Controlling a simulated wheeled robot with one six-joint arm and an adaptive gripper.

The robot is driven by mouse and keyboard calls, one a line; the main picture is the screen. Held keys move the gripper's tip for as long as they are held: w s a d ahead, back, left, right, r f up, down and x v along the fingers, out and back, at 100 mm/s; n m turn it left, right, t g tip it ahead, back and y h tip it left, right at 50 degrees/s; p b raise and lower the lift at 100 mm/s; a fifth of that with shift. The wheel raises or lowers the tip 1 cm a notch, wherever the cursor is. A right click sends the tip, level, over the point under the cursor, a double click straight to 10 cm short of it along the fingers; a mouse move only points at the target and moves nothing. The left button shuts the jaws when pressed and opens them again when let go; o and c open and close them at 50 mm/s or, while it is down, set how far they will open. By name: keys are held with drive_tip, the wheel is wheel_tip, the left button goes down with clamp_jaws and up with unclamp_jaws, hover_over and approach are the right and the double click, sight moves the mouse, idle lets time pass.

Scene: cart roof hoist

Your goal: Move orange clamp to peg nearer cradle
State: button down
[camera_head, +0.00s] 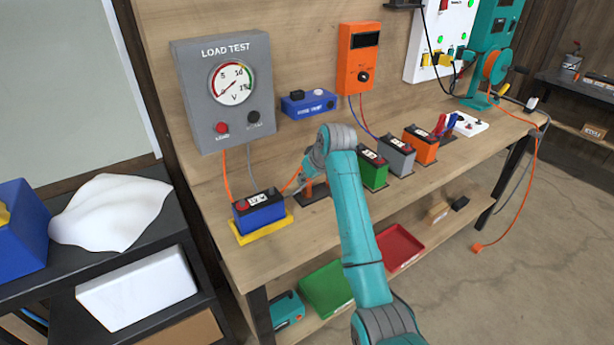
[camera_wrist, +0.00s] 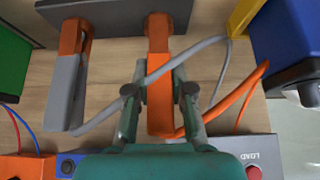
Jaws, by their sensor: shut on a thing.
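My gripper (camera_wrist: 160,95) is shut on the orange clamp (camera_wrist: 160,112) in the wrist view, one finger on each side. The clamp's far end overlaps an orange peg (camera_wrist: 157,30) on a dark stand (camera_wrist: 112,12); I cannot tell if it is seated. A grey clamp (camera_wrist: 64,95) is at the other orange peg (camera_wrist: 75,34), farther from the yellow cradle (camera_wrist: 243,14). The cradle (camera_head: 264,233) holds a blue battery (camera_head: 259,210) in the head view. There the stand (camera_head: 318,194) shows beside my wrist, and the held clamp is mostly hidden.
The grey load test box (camera_head: 228,90) stands behind the blue battery. Green (camera_head: 372,172), grey (camera_head: 397,157) and orange (camera_head: 420,145) batteries stand to the right. A grey cable (camera_wrist: 185,57) crosses above the held clamp, and an orange cable (camera_wrist: 225,100) runs close by.

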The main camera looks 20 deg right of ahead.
drive_tip(key=shift+f, duration=0.1)
drive_tip(key=c, duration=0.9)
unclamp_jaws()
drive_tip(key=shift+c, duration=0.2)
drive_tip(key=v, duration=1.2)
